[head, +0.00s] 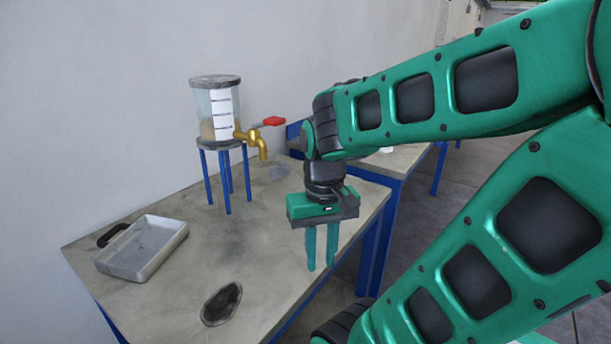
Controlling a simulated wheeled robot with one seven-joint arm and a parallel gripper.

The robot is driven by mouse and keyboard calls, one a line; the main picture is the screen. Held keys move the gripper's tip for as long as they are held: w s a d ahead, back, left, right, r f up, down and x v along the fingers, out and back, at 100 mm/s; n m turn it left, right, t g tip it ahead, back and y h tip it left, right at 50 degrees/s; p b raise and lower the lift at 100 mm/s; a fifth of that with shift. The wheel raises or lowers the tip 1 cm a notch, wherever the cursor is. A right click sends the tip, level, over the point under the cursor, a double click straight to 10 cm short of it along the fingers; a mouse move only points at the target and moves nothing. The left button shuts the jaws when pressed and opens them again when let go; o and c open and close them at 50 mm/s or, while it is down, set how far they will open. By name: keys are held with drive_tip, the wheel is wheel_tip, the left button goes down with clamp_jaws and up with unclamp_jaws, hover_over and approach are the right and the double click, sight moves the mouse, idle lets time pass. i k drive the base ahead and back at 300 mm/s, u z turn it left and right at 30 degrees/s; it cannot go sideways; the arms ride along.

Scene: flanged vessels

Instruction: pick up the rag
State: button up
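My gripper (321,264) points down above the right edge of the grey worktable (150,310). Its two teal fingers are apart, with nothing visible between them. No rag can be made out for certain.
A clear vessel (218,110) with a brass tap (257,143) and red handle stands on blue legs (226,183) at the back. A metal tray (143,250) with a black handle sits at the left. The middle of the table is clear. Another table (398,160) stands behind my arm.

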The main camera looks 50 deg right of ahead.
sight(281, 169)
drive_tip(key=z, duration=0.45)
drive_tip(key=k, duration=1.05)
drive_tip(key=z, duration=0.65)
drive_tip(key=i, duration=1.15)
drive_tip(key=u, duration=0.35)
